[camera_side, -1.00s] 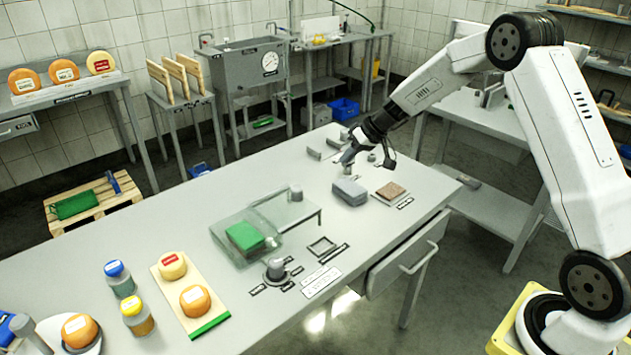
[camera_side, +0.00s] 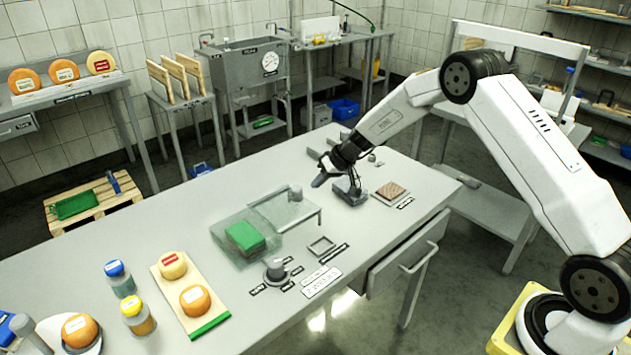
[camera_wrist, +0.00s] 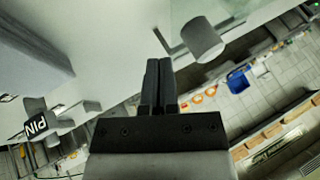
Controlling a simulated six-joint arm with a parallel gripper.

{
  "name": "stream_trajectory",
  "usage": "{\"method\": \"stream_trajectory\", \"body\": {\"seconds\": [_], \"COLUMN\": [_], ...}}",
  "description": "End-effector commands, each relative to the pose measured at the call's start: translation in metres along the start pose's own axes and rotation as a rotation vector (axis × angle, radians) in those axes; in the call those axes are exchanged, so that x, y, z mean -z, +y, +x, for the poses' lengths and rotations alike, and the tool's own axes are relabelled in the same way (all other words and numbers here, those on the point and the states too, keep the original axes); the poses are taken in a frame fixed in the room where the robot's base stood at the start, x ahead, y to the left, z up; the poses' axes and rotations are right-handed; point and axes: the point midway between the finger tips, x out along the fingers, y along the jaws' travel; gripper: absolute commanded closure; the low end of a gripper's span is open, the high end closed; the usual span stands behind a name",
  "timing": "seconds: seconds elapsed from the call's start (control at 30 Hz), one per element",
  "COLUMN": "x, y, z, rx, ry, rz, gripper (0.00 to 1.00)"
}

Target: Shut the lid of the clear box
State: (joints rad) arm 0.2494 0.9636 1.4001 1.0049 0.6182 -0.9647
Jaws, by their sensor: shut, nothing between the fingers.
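The clear box (camera_side: 232,252) stands on the table with a green block (camera_side: 243,236) inside. Its clear lid (camera_side: 285,209) is open, laid back to the upper right of the box on a thin grey frame. A grey cylindrical knob (camera_side: 295,192) sits at the lid's far edge and also shows in the wrist view (camera_wrist: 203,40). My gripper (camera_side: 319,182) is shut and empty, a little right of the knob and apart from it. In the wrist view my closed fingers (camera_wrist: 158,75) point toward the table, with the knob ahead and to the right.
A grey block (camera_side: 352,196) lies just right of my gripper, partly behind it. A brown square on a pale plate (camera_side: 390,192) is farther right. A small grey square frame (camera_side: 321,246) and a grey knobbed piece (camera_side: 275,270) lie in front of the box.

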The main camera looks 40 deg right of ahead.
Motion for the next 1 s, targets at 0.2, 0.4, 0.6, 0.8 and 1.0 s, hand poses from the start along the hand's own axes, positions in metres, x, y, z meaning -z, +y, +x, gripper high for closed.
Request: {"method": "stream_trajectory", "body": {"seconds": [0.2, 0.4, 0.6, 0.8, 1.0], "x": [0.0, 0.0, 0.0, -0.001, -0.008], "y": [-0.017, -0.021, -0.021, -0.027, -0.059], "z": [0.009, 0.011, 0.011, 0.013, 0.027], "rx": [0.0, 0.0, 0.0, 0.001, 0.003], "ry": [0.0, 0.0, 0.0, -0.001, -0.003], "rz": [0.0, 0.002, 0.001, 0.0, -0.003], "gripper": [1.0, 1.0, 1.0, 1.0, 1.0]}}
